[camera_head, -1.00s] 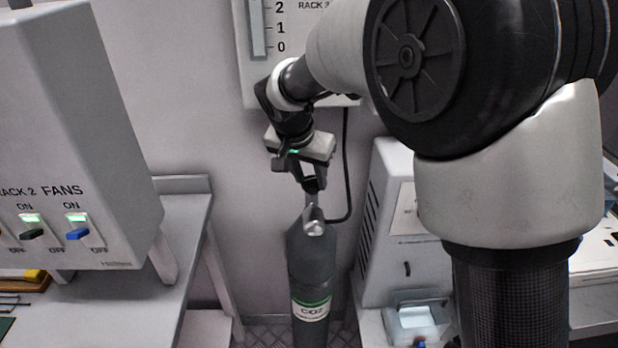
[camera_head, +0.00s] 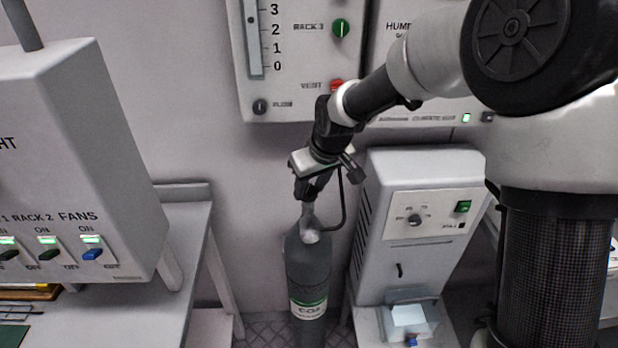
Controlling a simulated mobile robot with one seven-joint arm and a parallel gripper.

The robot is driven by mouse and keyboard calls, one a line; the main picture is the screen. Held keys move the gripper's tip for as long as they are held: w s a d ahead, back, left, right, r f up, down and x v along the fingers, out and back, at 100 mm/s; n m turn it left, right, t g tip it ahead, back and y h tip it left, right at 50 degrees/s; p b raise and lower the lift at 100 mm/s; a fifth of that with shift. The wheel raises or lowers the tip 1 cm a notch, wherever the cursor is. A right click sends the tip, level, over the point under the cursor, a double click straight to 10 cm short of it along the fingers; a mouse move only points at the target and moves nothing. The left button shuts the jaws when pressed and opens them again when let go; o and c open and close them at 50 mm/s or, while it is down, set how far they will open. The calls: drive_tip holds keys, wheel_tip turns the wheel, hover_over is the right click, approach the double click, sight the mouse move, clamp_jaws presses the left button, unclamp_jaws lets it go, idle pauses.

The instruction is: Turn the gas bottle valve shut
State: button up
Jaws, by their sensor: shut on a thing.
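The gas bottle (camera_head: 307,274) is a dark grey cylinder with a green band and a CO2 label. It stands upright on the floor against the wall, between the table and a grey cabinet. A pale metal valve fitting (camera_head: 309,228) shows at its neck. My gripper (camera_head: 306,196) points down from above and is shut at the top of the bottle, on the valve. The valve's handwheel is hidden between the fingers, so how far it is turned cannot be seen. A black hose runs up from beside the valve.
A grey table (camera_head: 185,235) and a switch box labelled RACK 2 FANS (camera_head: 75,170) stand on the left. A grey cabinet with a knob (camera_head: 415,220) stands close on the right. A wall panel with a scale and knobs (camera_head: 300,60) hangs above.

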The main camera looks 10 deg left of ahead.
drive_tip(key=n+p, duration=0.1)
drive_tip(key=n, duration=0.1)
drive_tip(key=n+g+y+p, duration=0.1)
drive_tip(key=n+p, duration=0.1)
drive_tip(key=n+g+p, duration=0.1)
drive_tip(key=n, duration=0.1)
drive_tip(key=shift+w+d+r, duration=0.1)
drive_tip(key=shift+w+d, duration=0.15)
drive_tip(key=n+g+p, duration=0.1)
drive_tip(key=n, duration=0.2)
drive_tip(key=n+g+p, duration=0.1)
drive_tip(key=n, duration=0.2)
drive_tip(key=shift+w+f+p, duration=0.2)
drive_tip(key=shift+p, duration=0.15)
drive_tip(key=o, duration=1)
drive_tip(key=shift+w, duration=0.1)
